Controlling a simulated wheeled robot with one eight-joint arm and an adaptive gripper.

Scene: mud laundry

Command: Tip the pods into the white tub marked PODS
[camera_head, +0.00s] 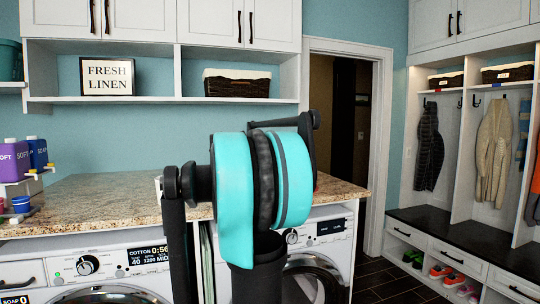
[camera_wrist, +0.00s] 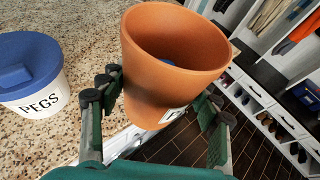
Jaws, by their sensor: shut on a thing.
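My gripper (camera_wrist: 158,106) is shut on a terracotta pot (camera_wrist: 150,85), one finger on each side of it. The pot's open mouth shows in the wrist view, with a small piece of something blue (camera_wrist: 167,61) inside. A white label low on the pot is mostly cut off from sight. A white tub (camera_wrist: 38,98) with a blue lid stands on the counter left of the pot; its print reads PEGS. I see no tub marked PODS in either view. In the head view my arm hides the pot and my gripper.
The speckled stone counter (camera_head: 100,200) runs above the washing machines (camera_head: 85,272). A shelf with a dark basket (camera_head: 237,83) is above. The shoe bench (camera_head: 455,245) is at right, with dark floor between.

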